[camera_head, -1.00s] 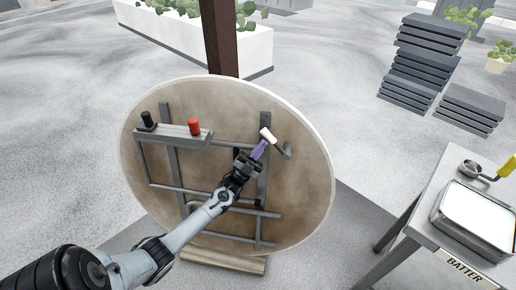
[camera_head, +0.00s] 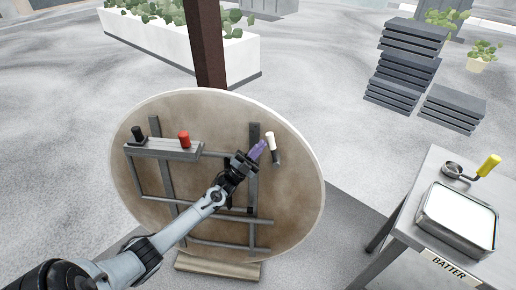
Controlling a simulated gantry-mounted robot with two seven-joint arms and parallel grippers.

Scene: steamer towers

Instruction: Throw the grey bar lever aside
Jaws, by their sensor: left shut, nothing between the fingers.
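A round tan board (camera_head: 228,228) stands upright with grey bars fixed across its face. On its right side is a short lever (camera_head: 275,158) with a grey shaft and a white tip; it stands nearly upright and is likely the grey bar lever. My left gripper (camera_head: 257,150) is shut and empty, its purple fingertips just left of the lever's white tip. Whether they touch it I cannot tell. My left arm covers part of the bars. My right gripper is out of view.
A grey ledge (camera_head: 162,151) on the board carries a black knob (camera_head: 138,135) and a red knob (camera_head: 184,140). A batter table (camera_head: 399,222) with a tray stands right. Dark steamer stacks (camera_head: 404,68) and a white planter (camera_head: 178,48) are behind.

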